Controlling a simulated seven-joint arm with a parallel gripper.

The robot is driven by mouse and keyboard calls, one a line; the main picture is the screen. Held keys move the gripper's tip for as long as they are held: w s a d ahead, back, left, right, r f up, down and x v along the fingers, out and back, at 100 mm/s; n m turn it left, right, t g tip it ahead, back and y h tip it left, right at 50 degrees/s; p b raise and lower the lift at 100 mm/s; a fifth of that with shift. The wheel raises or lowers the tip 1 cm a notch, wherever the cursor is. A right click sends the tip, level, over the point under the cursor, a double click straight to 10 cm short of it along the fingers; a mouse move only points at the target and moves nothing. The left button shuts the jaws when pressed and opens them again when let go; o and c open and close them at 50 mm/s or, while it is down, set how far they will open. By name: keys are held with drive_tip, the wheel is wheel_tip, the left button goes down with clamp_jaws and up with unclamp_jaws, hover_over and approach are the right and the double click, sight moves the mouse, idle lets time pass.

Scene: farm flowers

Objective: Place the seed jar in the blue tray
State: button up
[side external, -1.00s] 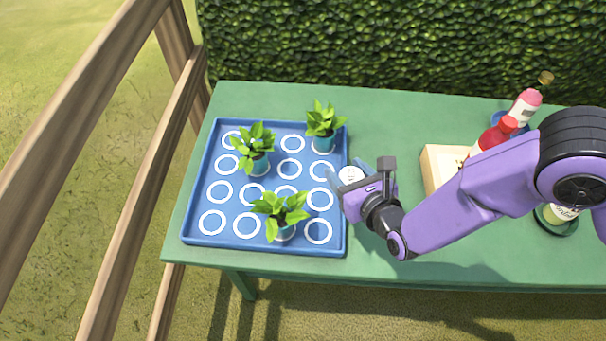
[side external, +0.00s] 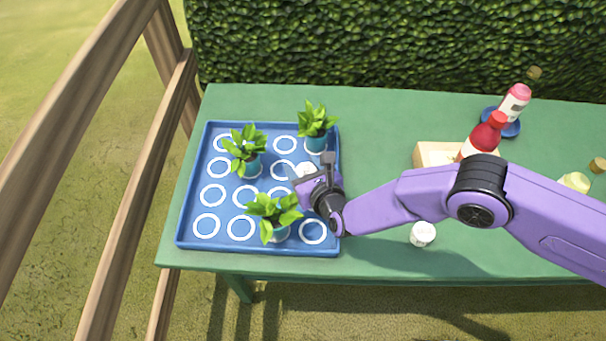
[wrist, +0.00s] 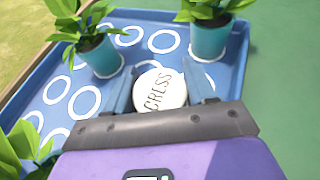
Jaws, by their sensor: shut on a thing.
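The seed jar shows its round white lid, marked "CRESS", in the wrist view (wrist: 160,90). It also shows in the side view (side external: 304,169), partly hidden by my gripper. My gripper (wrist: 161,84) is shut on the jar, one blue-grey finger on each side. The jar is over the right part of the blue tray (side external: 250,248); its underside is hidden, so I cannot tell its height above the tray. The tray has rows of white rings. Three potted plants stand in it: back right (side external: 315,128), back left (side external: 245,155) and front (side external: 274,217).
Another white-lidded jar (side external: 423,234) stands on the green table (side external: 380,125) below my arm. A wooden box (side external: 432,152), a red bottle (side external: 485,137) and a pink-capped bottle (side external: 515,102) on a blue coaster are at the right. A hedge borders the back.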

drive_tip(key=shift+w+a+f, duration=0.1)
drive_tip(key=shift+f, duration=1.55)
drive_tip(key=shift+f, duration=0.2)
drive_tip(key=o, duration=1)
drive_tip(key=shift+o, duration=0.2)
drive_tip(key=shift+r, duration=0.1)
drive_tip(key=shift+r, duration=0.15)
drive_tip(key=shift+v, duration=6)
